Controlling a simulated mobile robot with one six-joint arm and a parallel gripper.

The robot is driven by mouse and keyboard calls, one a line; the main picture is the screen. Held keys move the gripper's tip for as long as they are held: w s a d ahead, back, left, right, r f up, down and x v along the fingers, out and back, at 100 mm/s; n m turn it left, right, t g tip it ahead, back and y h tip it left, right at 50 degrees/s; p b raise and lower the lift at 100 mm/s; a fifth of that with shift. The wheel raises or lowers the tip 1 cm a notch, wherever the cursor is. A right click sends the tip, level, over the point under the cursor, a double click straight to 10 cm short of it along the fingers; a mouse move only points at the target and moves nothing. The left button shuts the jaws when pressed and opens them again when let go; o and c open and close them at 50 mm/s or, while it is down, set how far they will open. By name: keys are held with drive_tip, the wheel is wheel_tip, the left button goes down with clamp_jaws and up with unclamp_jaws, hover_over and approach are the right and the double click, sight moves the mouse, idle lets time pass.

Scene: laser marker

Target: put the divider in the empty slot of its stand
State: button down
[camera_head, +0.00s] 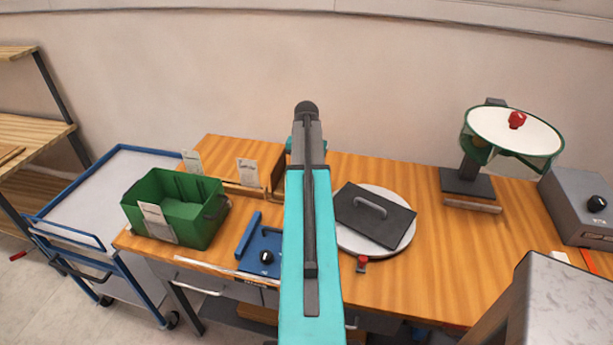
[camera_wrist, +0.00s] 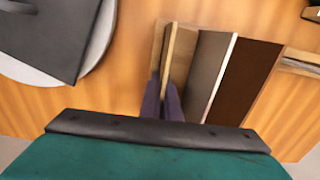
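In the wrist view my gripper (camera_wrist: 163,98) has its two dark fingers close together on either side of a thin wooden divider (camera_wrist: 171,50), seen nearly edge-on. The divider's lower end is hidden between the fingers. Right beside it is the stand, with a grey-brown panel (camera_wrist: 208,65), a white edge and a dark brown panel (camera_wrist: 246,82). I cannot tell whether the divider touches the stand. In the head view my arm covers the gripper and much of the stand; a dark brown upright panel (camera_head: 278,172) shows left of the arm.
A green bin (camera_head: 185,208) stands at the table's left. A dark plate with a handle (camera_head: 372,214) lies on a round grey disc (camera_head: 404,240) right of my arm. A blue fixture with a black knob (camera_head: 262,252) is near the front edge. The table's right middle is clear.

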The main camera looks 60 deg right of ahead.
drive_tip(key=c, duration=2)
unclamp_jaws()
drive_tip(key=shift+s+a+f, duration=0.15)
drive_tip(key=shift+f, duration=0.35)
drive_tip(key=shift+r, duration=0.15)
drive_tip(key=shift+d+r, duration=0.2)
drive_tip(key=shift+r, duration=0.55)
drive_tip(key=shift+w+r+b, duration=0.2)
drive_tip(key=shift+r+b, duration=1.05)
drive_tip(key=shift+r, duration=4.5)
